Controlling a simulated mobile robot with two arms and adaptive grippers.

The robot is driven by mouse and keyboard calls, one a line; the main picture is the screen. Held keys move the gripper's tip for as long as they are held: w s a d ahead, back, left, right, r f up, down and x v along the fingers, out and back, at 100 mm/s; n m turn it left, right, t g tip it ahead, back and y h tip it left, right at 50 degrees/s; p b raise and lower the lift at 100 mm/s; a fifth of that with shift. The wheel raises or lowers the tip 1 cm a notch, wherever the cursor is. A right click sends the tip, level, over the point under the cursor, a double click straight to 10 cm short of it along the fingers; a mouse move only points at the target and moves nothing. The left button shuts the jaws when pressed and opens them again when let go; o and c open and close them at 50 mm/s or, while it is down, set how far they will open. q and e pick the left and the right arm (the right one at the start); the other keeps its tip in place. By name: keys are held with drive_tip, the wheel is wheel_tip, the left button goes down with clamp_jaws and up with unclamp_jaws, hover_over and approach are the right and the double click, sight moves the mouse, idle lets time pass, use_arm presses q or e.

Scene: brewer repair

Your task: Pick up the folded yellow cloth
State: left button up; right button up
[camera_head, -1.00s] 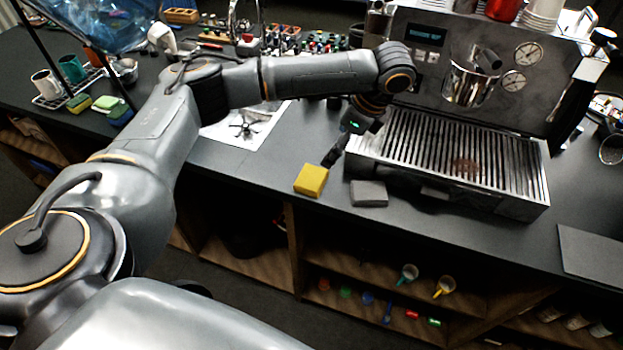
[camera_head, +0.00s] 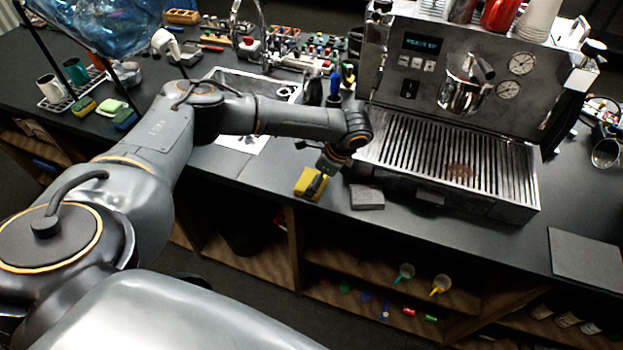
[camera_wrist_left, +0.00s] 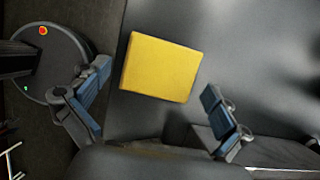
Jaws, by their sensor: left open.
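The folded yellow cloth (camera_head: 306,183) is a small square block near the front edge of the dark counter, left of a grey folded cloth. In the left wrist view the yellow cloth (camera_wrist_left: 160,67) lies flat between and beyond the open fingers, apart from both. My left gripper (camera_head: 318,176) is over the cloth and hides part of it in the head view. In the left wrist view my left gripper (camera_wrist_left: 155,115) is open and empty, its blue-padded fingers on either side. My right gripper is not in view.
The grey cloth (camera_head: 367,197) lies close to the right of the yellow one. The espresso machine's drip tray (camera_head: 450,165) stands behind it. The counter's front edge is close, with open shelves (camera_head: 350,270) below. Sponges (camera_head: 110,106) lie at the far left.

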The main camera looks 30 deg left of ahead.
sight(309, 182)
use_arm(q)
drive_tip(key=c, duration=0.9)
drive_tip(key=shift+c, duration=0.2)
drive_tip(key=shift+r+b, duration=0.3)
drive_tip(key=shift+b, duration=0.05)
drive_tip(key=r, duration=0.1)
drive_tip(key=r+b, duration=0.1)
drive_tip(key=shift+d+r, duration=0.2)
drive_tip(key=shift+r, duration=0.1)
drive_tip(key=s+d+r+b, duration=0.2)
drive_tip(key=s+d+r, duration=0.6)
drive_tip(key=d+r, duration=0.1)
drive_tip(key=shift+s+d+r, duration=0.25)
drive_tip(key=shift+d+r, duration=0.1)
drive_tip(key=shift+d, duration=0.5)
